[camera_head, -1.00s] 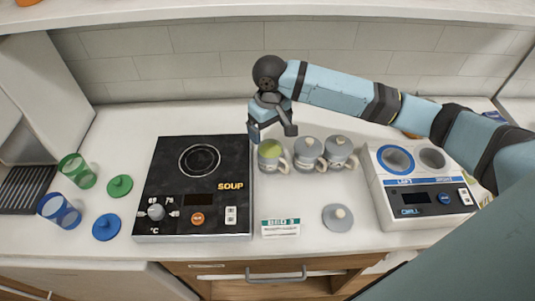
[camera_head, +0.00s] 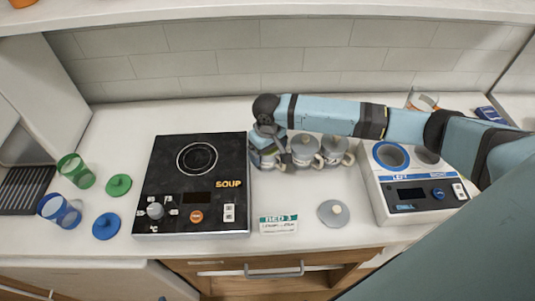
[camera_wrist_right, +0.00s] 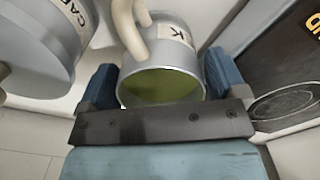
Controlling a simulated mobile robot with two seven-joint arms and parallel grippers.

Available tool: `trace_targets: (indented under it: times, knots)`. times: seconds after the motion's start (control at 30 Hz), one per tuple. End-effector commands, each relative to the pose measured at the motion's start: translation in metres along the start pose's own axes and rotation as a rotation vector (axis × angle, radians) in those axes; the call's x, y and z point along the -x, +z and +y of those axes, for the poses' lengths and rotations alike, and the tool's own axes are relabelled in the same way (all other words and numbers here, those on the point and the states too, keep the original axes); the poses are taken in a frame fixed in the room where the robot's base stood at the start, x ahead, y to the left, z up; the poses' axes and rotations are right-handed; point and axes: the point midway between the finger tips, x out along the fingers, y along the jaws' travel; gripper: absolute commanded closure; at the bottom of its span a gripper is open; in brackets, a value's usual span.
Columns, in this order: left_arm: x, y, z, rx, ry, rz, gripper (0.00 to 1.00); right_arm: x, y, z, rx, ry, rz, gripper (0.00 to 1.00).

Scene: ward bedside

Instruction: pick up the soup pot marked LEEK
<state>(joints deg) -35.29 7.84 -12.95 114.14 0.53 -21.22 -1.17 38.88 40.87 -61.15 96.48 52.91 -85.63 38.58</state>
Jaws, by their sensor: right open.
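The open soup pot (camera_head: 269,163), a grey mug-like pot with green soup, stands right of the black hob and is largely hidden by my right gripper in the head view. In the right wrist view the pot (camera_wrist_right: 165,62) shows its green contents, its beige handle and a label of which only a K is legible. My right gripper (camera_wrist_right: 158,88) is open, with one blue finger on each side of the pot. In the head view my right gripper (camera_head: 267,146) is low over it. I cannot tell whether the fingers touch it. My left gripper is not in view.
Two lidded grey pots (camera_head: 305,151) (camera_head: 335,150) stand close on the right. A loose grey lid (camera_head: 333,213) lies in front, near the BED 3 card (camera_head: 278,224). The soup hob (camera_head: 190,185) is left, the chill unit (camera_head: 410,190) right.

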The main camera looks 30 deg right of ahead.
Motion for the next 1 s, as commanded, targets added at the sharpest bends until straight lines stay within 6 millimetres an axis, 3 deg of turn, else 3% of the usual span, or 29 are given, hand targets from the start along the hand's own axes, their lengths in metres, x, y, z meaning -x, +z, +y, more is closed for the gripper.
trace_targets:
  times: [0.07,0.27,0.57,1.0]
  knots:
    - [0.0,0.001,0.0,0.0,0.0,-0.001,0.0,0.0,0.0,0.0,0.0,0.0,0.0,0.12]
    - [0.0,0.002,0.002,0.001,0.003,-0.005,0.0,0.0,0.0,0.0,0.0,0.0,0.0,0.57]
    - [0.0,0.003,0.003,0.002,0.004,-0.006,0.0,0.007,-0.001,0.0,0.0,0.0,0.002,0.57]
    - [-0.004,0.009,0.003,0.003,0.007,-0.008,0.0,0.086,-0.001,0.0,0.0,-0.001,0.003,0.57]
